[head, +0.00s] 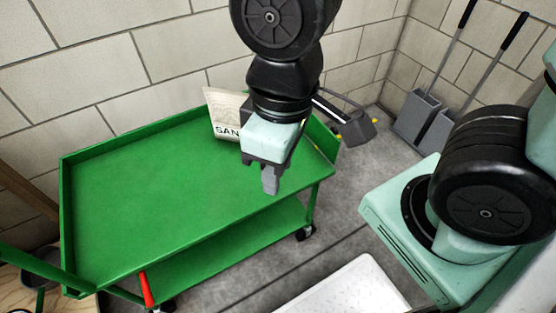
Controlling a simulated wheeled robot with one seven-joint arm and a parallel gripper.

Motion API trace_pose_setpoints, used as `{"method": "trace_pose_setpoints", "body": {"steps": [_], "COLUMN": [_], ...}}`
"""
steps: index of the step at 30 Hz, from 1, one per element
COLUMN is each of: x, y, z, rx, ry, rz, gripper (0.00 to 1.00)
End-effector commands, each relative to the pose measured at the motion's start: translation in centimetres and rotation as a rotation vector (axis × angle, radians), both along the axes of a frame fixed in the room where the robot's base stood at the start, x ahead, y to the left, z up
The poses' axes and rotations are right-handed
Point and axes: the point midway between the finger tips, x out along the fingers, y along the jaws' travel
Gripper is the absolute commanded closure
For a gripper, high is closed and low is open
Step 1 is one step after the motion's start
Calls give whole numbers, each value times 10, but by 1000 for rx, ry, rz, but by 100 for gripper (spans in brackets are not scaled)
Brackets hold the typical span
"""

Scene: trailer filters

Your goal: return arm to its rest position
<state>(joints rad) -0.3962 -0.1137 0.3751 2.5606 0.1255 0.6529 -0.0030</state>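My gripper (270,178) hangs from my arm and points down, near the right front corner of the green cart (130,205). I see it from above and behind its mint-coloured body, and its dark fingertips show as one narrow shape, so I cannot tell whether it is open or shut. Nothing can be seen held in it. My arm runs up out of the top of the picture, and a camera-like bracket sticks out to the right of the wrist.
A bag marked "SAN" (226,115) stands on the cart's back right, partly hidden by my arm. Two dark long-handled tools (415,112) lean in the far corner. A white slab (345,290) is at the bottom. The cart's top is otherwise clear; grey floor (350,180) lies to its right.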

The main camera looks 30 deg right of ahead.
Motion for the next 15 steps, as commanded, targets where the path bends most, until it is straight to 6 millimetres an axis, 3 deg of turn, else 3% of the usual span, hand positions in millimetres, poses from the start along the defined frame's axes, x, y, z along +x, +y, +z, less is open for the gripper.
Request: {"method": "trace_pose_setpoints", "body": {"steps": [4, 8, 15], "x": [0, 0, 0], "y": [0, 0, 0], "z": [5, 22, 88], "rx": [0, 0, 0], "ry": [2, 2, 3], "rz": [-2, -4, -5], "gripper": [66, 66, 66]}}
